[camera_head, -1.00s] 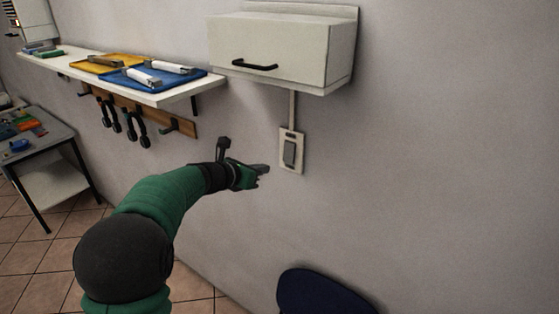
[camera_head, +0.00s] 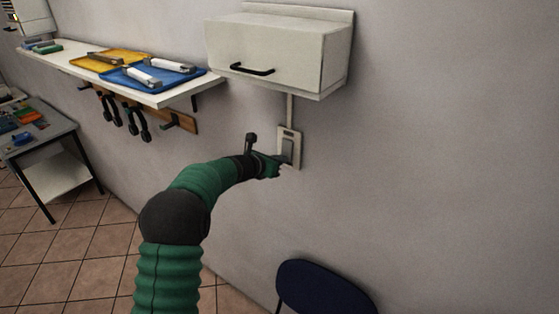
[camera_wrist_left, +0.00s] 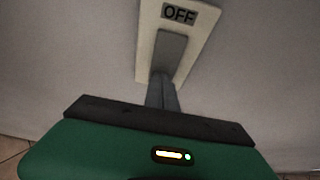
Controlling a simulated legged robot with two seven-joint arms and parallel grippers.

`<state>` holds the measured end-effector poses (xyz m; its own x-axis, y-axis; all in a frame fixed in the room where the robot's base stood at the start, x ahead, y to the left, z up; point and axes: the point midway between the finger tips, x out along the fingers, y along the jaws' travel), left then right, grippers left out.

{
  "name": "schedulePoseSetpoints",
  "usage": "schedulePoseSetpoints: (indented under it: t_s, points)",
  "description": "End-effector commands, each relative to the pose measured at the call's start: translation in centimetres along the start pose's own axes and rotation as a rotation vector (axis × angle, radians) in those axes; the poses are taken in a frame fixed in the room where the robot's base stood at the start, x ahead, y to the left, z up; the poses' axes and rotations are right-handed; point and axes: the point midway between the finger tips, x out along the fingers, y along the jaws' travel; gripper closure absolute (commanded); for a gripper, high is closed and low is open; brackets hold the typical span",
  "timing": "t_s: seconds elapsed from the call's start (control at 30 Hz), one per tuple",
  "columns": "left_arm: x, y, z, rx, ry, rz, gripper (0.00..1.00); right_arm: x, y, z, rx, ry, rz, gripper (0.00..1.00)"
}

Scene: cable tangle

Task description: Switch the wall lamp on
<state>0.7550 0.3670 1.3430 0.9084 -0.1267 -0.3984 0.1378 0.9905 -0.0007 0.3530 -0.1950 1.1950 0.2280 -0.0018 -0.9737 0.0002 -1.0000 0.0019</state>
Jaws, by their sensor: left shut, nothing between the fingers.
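The wall switch is a pale plate (camera_head: 296,137) with a grey rocker, mounted on the wall below the white cabinet. In the left wrist view the switch plate (camera_wrist_left: 146,40) carries a label (camera_wrist_left: 179,13) reading OFF above the grey rocker (camera_wrist_left: 168,48). My left gripper (camera_head: 284,160) is shut and empty, with its fingertips at the rocker's lower part. In the left wrist view its fingers (camera_wrist_left: 161,88) overlap the rocker's lower end; I cannot tell if they touch it. No lamp is identifiable. My right gripper is not in view.
A white cabinet (camera_head: 270,50) with a black handle hangs above the switch. A shelf (camera_head: 165,97) with yellow and blue trays is at left, with hooks below. A dark blue chair (camera_head: 325,288) stands below. The wall to the right is bare.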

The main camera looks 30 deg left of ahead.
Motion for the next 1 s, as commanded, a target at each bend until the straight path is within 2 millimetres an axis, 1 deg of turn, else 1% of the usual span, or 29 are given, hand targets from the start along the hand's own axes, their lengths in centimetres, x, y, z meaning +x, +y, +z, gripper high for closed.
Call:
schedulePoseSetpoints:
  t_s: [0.03, 0.1, 0.13, 0.2, 0.37, 0.7, 1.0]
  points:
    - [0.4, 0.0, -0.6, 0.000, -0.009, -0.001, 1.00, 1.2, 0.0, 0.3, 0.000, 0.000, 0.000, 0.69]
    - [0.8, 0.0, -1.0, 0.000, -0.027, -0.001, 1.00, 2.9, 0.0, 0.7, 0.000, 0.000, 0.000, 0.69]
    - [0.5, 0.1, -0.3, 0.000, -0.029, 0.000, 1.00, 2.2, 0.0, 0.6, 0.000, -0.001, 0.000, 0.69]
    - [0.3, 0.1, -0.1, -0.001, -0.027, -0.001, 1.00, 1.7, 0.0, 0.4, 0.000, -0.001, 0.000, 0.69]
    - [0.3, 0.1, 0.1, -0.001, -0.027, 0.000, 1.00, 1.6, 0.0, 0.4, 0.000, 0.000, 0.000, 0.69]
    - [-0.3, 0.1, 1.5, -0.001, -0.027, -0.001, 1.00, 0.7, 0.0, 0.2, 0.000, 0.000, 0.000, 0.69]
    - [-0.3, 0.1, 1.5, -0.001, -0.028, -0.001, 1.00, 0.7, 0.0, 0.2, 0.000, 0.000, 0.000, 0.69]
